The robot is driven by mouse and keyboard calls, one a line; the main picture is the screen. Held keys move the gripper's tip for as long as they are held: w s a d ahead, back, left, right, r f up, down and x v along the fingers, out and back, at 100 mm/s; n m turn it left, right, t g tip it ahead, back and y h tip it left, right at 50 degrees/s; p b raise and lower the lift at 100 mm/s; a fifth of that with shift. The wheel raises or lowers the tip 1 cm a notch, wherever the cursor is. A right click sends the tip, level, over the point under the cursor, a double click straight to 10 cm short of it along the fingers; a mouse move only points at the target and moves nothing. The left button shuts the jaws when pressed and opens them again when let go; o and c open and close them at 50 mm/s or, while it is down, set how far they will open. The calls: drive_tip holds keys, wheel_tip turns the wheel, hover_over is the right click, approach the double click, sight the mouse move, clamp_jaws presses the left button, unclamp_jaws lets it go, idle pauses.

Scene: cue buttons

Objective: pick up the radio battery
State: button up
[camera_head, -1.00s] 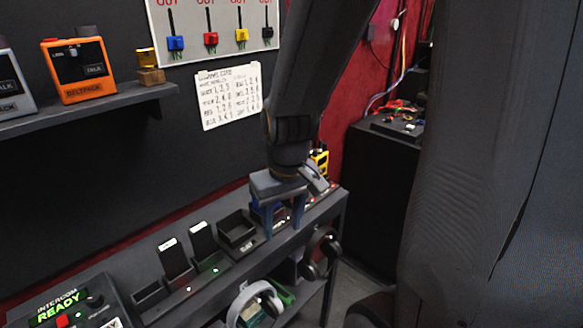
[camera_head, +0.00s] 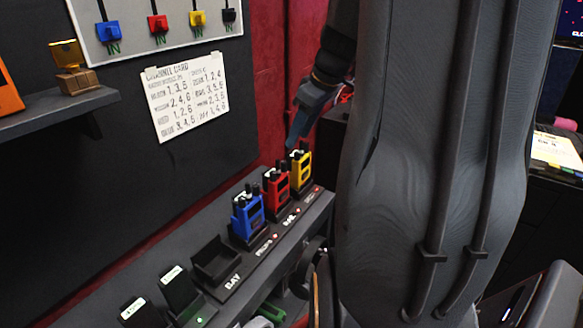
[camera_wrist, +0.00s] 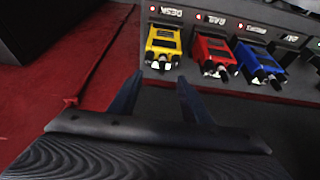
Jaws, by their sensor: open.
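Two dark upright blocks with white labels, likely the batteries, stand in a slotted unit at the lower left of the head view: one (camera_head: 180,290) beside a green light, one (camera_head: 138,314) nearer. Their label text is too small to read. A blue radio (camera_head: 247,214), a red radio (camera_head: 276,187) and a yellow radio (camera_head: 301,171) stand in a row of holders. My gripper (camera_head: 293,140) is above and behind the yellow radio, apart from it. In the wrist view its open, empty fingers (camera_wrist: 161,76) point toward the yellow radio (camera_wrist: 163,46).
An empty tray marked BAY (camera_head: 217,262) lies between the blue radio and the dark blocks. A shelf (camera_head: 60,110) juts from the wall at left, holding a small wooden block (camera_head: 77,82). A channel card (camera_head: 186,97) hangs above the bench. Red floor (camera_wrist: 75,50) is clear at left in the wrist view.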

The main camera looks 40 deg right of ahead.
sight(291, 152)
drive_tip(key=p+x, duration=0.1)
drive_tip(key=x, duration=0.8)
drive_tip(key=shift+r, duration=0.1)
drive_tip(key=c, duration=0.8)
